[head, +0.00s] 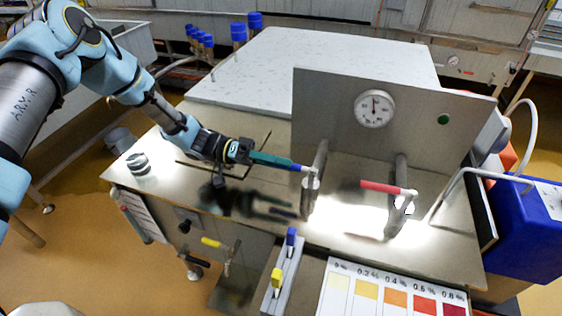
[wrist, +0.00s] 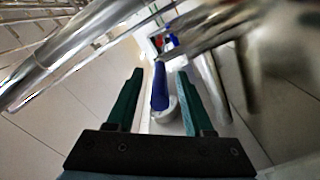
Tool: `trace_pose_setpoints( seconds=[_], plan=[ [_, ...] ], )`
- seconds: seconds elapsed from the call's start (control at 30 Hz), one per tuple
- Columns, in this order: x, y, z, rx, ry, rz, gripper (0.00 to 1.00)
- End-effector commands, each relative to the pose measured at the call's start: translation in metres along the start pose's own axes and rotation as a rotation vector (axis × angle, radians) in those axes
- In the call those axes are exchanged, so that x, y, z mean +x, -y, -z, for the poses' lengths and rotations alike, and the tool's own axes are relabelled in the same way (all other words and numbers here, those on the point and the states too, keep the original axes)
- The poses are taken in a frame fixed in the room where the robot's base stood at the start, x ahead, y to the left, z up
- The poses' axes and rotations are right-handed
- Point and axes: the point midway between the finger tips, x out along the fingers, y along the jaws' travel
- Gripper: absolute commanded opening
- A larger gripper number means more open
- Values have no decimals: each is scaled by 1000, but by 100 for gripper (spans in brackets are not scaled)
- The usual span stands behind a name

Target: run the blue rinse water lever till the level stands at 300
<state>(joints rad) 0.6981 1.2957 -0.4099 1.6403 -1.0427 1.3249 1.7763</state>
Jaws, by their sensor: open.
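The blue rinse water lever (head: 298,167) sits on top of a grey post at the front of the steel bench, left of the red lever. In the head view my gripper (head: 288,162) reaches it from the left, its green fingers level with the blue handle. In the wrist view the blue lever (wrist: 159,88) lies between the two fingers of my gripper (wrist: 160,74), with a gap visible on each side. The gripper is open. The fingers hide part of the handle in the head view. No water level reading is legible.
A red lever (head: 388,187) stands to the right on its own post. A steel panel (head: 330,110) with a round dial (head: 374,108) and green button (head: 443,119) rises behind. A blue container (head: 525,235) is at the right; a colour chart (head: 345,287) lies in front.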

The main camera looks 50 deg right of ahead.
Motion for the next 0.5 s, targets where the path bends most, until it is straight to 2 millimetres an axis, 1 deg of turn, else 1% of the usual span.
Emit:
trace_pose_setpoints(
  seconds=[0.03, 0.07, 0.4, 0.5],
  plan=[
    [0, 0, 0, 0, 0, 0, 51],
    [0, 0, 0, 0, 0, 0, 48],
    [0, 0, 0, 0, 0, 0, 9],
    [0, 0, 0, 0, 0, 0, 0]
  ],
)
